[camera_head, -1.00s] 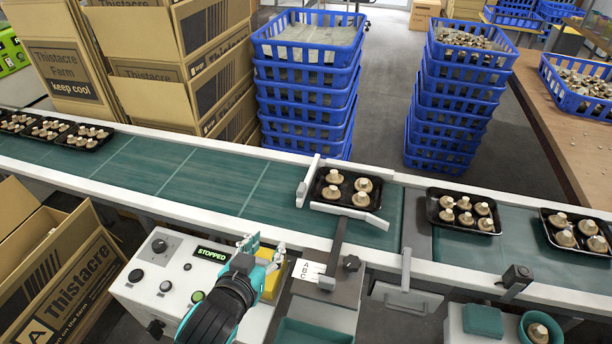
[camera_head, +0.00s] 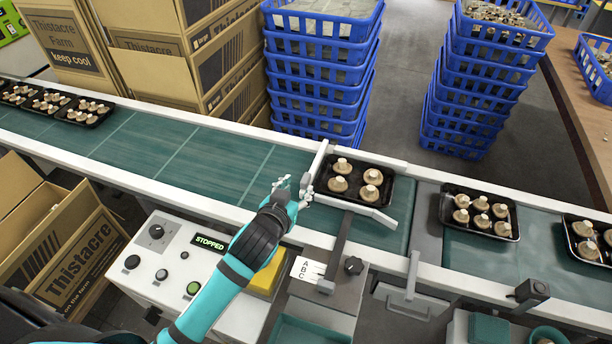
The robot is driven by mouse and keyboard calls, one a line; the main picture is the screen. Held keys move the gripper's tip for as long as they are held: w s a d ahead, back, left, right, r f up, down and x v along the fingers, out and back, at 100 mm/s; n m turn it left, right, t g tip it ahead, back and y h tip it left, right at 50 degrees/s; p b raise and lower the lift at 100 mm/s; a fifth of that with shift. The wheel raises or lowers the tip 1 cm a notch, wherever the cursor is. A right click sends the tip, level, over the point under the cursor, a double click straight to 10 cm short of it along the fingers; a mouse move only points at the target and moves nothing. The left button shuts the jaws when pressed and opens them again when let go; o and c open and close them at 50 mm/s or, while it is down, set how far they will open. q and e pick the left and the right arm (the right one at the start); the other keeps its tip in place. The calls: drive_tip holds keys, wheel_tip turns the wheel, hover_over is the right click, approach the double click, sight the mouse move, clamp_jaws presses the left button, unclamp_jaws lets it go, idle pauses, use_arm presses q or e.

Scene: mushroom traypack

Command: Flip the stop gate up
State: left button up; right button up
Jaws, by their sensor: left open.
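A pale upright plate (camera_head: 317,168) that looks like the stop gate stands across the green conveyor, just left of a black tray of mushrooms (camera_head: 368,200). A second hinged grey flap (camera_head: 405,300) hangs down at the conveyor's front edge, farther right; which one is the gate is not certain. My left gripper (camera_head: 292,190) is open and empty over the belt, close to the left of the upright plate, with a small gap seeming to remain. My right gripper is not in view.
Black trays of mushrooms (camera_head: 480,213) sit farther along the belt.

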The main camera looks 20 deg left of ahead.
sight(306, 178)
use_arm(q)
drive_tip(key=x, duration=0.6)
drive_tip(key=shift+w+f, duration=0.1)
drive_tip(key=shift+w, duration=0.25)
drive_tip(key=shift+w+f, duration=0.1)
drive_tip(key=shift+w, duration=0.1)
clamp_jaws()
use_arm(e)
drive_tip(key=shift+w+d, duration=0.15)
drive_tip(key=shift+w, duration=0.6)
